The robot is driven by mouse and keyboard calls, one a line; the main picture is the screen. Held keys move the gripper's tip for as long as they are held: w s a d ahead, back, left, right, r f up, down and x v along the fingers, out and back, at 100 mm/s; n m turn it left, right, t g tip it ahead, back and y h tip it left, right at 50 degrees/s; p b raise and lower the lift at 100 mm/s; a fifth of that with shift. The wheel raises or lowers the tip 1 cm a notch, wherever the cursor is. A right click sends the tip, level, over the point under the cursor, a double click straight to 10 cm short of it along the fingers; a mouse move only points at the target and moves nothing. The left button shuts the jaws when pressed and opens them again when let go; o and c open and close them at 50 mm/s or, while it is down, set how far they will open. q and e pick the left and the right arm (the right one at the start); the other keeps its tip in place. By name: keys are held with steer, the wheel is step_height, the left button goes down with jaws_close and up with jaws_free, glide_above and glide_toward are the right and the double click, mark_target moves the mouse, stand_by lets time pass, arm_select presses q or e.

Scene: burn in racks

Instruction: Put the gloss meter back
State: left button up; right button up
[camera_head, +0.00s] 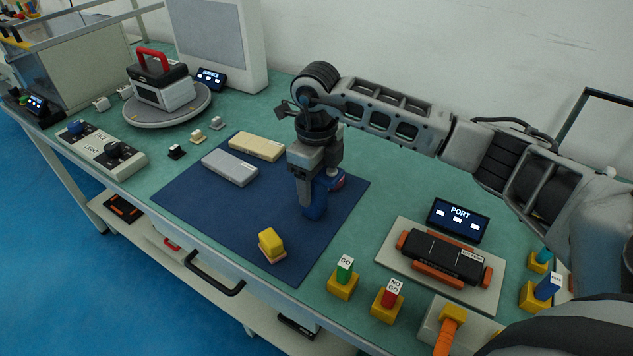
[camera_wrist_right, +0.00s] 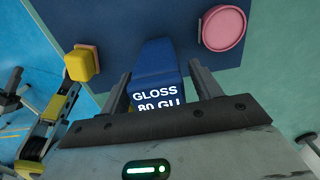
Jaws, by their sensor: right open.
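The gloss meter is a blue block standing on the dark blue mat (camera_head: 200,194), below my right gripper in the head view (camera_head: 316,207). In the right wrist view the gloss meter (camera_wrist_right: 157,62) shows white text reading GLOSS 80 GU. My right gripper (camera_head: 305,190) points down over it, with its fingers (camera_wrist_right: 161,88) apart on either side of the meter. Whether the fingers touch it I cannot tell. My left gripper is not in view.
On the mat are a yellow block on a pink base (camera_head: 271,246), grey (camera_head: 230,167) and tan (camera_head: 257,147) bars, and a pink-topped round piece (camera_head: 338,180) close beside my gripper. GO (camera_head: 344,277) and NO GO (camera_head: 389,300) pieces and the PORT display (camera_head: 458,219) stand right.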

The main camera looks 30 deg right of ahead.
step_height(320, 180, up, 11)
steer(key=shift+r+b, duration=0.15)
steer(key=shift+b, duration=0.4)
